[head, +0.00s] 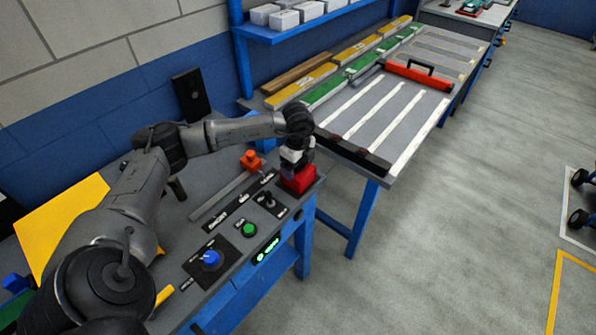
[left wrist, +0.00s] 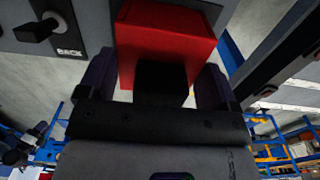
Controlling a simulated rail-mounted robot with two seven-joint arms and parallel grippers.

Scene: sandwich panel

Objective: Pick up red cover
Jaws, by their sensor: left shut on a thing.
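The red cover (head: 299,179) is a box-like block at the far right corner of the grey control panel (head: 228,262). My left gripper (head: 295,160) is above it, pointing down, shut on it. In the left wrist view the red cover (left wrist: 168,38) fills the top middle, and the fingers of my left gripper (left wrist: 157,85) stand on either side of a dark block at its near side. Whether the cover rests on the panel or is slightly raised I cannot tell. What lies under it is hidden. My right gripper is not in view.
The panel carries a black switch (head: 268,199), a green button (head: 249,230), a blue knob (head: 211,259) and an orange handle (head: 251,160) by a slot. A blue-legged table (head: 430,108) with strips stands beyond.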

